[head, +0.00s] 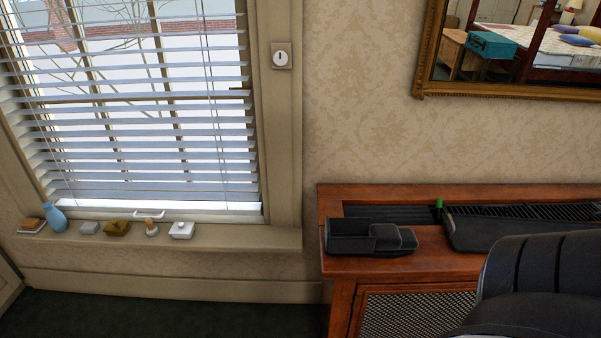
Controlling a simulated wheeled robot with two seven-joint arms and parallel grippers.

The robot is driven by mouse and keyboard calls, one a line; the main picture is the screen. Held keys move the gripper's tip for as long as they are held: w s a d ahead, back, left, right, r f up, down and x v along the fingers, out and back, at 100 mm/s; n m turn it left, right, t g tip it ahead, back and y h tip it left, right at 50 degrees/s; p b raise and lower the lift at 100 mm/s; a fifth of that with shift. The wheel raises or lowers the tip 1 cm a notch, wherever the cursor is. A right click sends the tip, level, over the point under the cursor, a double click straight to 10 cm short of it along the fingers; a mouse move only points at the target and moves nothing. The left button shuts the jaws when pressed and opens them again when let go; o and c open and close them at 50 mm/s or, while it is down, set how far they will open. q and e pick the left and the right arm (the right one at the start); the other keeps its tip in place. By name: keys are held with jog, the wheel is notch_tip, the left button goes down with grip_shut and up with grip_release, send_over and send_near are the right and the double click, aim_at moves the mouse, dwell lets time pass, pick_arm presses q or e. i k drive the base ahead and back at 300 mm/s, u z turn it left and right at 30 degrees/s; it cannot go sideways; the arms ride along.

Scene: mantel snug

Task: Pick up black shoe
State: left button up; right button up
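I cannot make out a clear black shoe in the head view. A black, open, box-like object (368,237) with a lower step on its right side sits on the left end of the wooden cabinet (335,268). A dark, flat, long object (500,232) lies to its right on the same top, partly hidden by a large dark rounded shape (535,270) at the lower right.
A small green item (439,204) is near the cabinet's slotted back. A gold-framed mirror (510,97) hangs above. Dark carpet (150,316) is clear below the window.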

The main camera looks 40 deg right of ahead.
aim_at(372, 236)
jog(key=i, duration=1.6)
jog(key=z, duration=3)
